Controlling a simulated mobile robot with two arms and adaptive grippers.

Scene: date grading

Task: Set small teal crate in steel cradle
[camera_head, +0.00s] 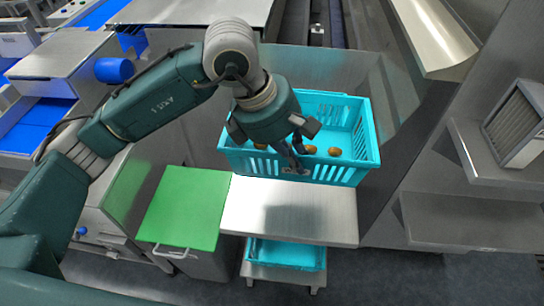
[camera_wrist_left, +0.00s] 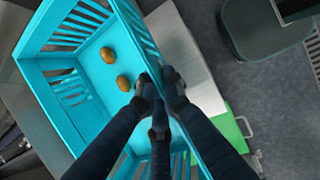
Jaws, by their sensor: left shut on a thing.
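A teal slatted crate (camera_head: 352,172) is at the middle of the head view, with a few brown dates (camera_head: 334,152) on its floor. It fills the left of the left wrist view (camera_wrist_left: 88,122), where two dates show. My left gripper (camera_head: 299,160) is shut on the crate's near wall; its fingers also show in the left wrist view (camera_wrist_left: 160,88). The crate is over the back of a steel top (camera_head: 290,215), with a shadow on that top; I cannot tell whether they touch. I cannot clearly make out which steel part is the cradle. My right gripper is not in view.
Another teal crate (camera_head: 285,254) sits under the steel top. A green-topped bin (camera_head: 185,208) with a handle stands to the left. Steel shelves (camera_head: 465,220) are at the right. A tall steel panel (camera_head: 330,72) rises behind the held crate. Bare floor lies in front.

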